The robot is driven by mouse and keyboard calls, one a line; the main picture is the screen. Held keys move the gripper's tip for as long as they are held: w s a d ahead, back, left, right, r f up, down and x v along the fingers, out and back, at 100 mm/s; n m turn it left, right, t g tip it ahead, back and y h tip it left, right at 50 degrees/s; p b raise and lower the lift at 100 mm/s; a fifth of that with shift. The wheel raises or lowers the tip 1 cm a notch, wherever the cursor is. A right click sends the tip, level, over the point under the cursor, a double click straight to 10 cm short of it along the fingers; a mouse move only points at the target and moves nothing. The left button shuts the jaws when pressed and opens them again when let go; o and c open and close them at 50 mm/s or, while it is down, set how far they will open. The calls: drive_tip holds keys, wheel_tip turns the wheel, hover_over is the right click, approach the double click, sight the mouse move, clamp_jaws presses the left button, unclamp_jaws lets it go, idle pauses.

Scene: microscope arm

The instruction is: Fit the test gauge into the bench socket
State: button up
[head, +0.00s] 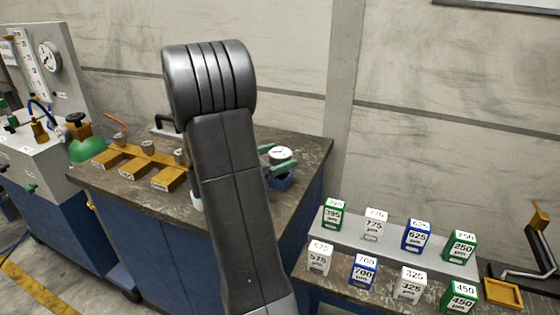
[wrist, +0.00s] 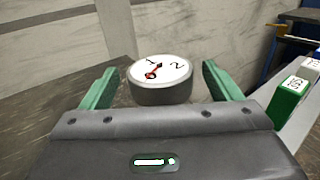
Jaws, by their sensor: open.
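The test gauge (head: 281,153) is a round grey body with a white dial. In the wrist view the gauge (wrist: 160,92) shows a red pointer. My gripper (wrist: 160,72) is open, with one green finger on each side of the gauge and a visible gap to both. In the head view my gripper (head: 278,158) is partly behind my arm. The gauge's lower end is hidden, and I cannot tell which fitting is the bench socket.
Brass blocks (head: 168,180) with grey fittings line the bench's left part. A green rounded vessel (head: 87,149) and a panel with a dial (head: 48,55) stand further left. Several labelled boxes (head: 416,236) fill a stepped rack at right. A wall rises behind.

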sight(286, 150)
drive_tip(key=x, duration=0.3)
drive_tip(key=shift+d, duration=0.15)
drive_tip(key=shift+c, duration=0.4)
drive_tip(key=c, duration=1)
drive_tip(key=shift+c, duration=0.2)
